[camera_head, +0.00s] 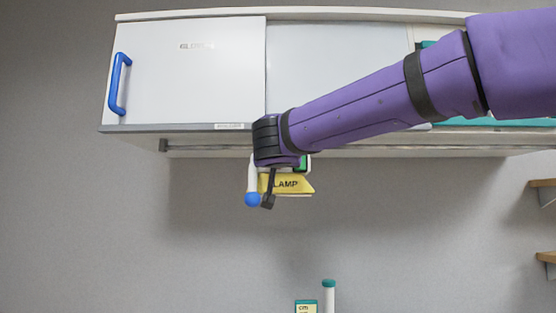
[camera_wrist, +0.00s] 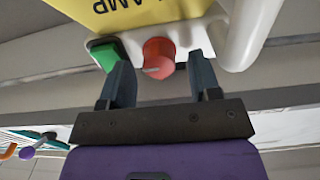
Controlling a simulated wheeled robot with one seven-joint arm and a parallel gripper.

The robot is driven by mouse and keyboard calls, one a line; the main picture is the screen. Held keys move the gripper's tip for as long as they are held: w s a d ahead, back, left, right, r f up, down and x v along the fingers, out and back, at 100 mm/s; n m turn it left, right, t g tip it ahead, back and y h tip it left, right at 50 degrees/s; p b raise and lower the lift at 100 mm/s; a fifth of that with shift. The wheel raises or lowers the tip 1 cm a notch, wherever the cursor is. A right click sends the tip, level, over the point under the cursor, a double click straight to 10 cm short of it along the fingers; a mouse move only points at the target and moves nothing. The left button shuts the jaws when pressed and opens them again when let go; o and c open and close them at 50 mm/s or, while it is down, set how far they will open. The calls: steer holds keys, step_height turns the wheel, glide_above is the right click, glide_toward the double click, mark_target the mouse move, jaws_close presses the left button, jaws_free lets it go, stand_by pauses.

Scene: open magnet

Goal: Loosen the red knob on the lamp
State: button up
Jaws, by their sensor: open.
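The lamp (camera_head: 298,184) has a yellow part lettered "LAMP" and hangs under the wall cabinet. In the wrist view the lamp's yellow part (camera_wrist: 140,12) is at the top, with a white housing below it. The red knob (camera_wrist: 158,57) sticks out of this housing. A green button (camera_wrist: 104,55) is beside the knob, on the left in the wrist view. My gripper (camera_wrist: 160,66) is open, with one finger on each side of the knob and a visible gap at both sides. In the head view my gripper (camera_head: 268,199) is in front of the lamp, and the knob is hidden.
A white rod with a blue ball end (camera_head: 252,198) hangs close beside my gripper. The white cabinet (camera_head: 185,75) with a blue handle (camera_head: 119,84) is above. A teal-capped white post (camera_head: 328,296) stands below. Shelves (camera_head: 545,187) are at the right edge.

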steer(key=shift+w, duration=0.3)
steer(key=c, duration=0.9)
steer(key=shift+a+f+n, duration=0.1)
steer(key=shift+n, duration=4.4)
steer(key=shift+a+f+n, duration=0.1)
steer(key=shift+n, duration=4.4)
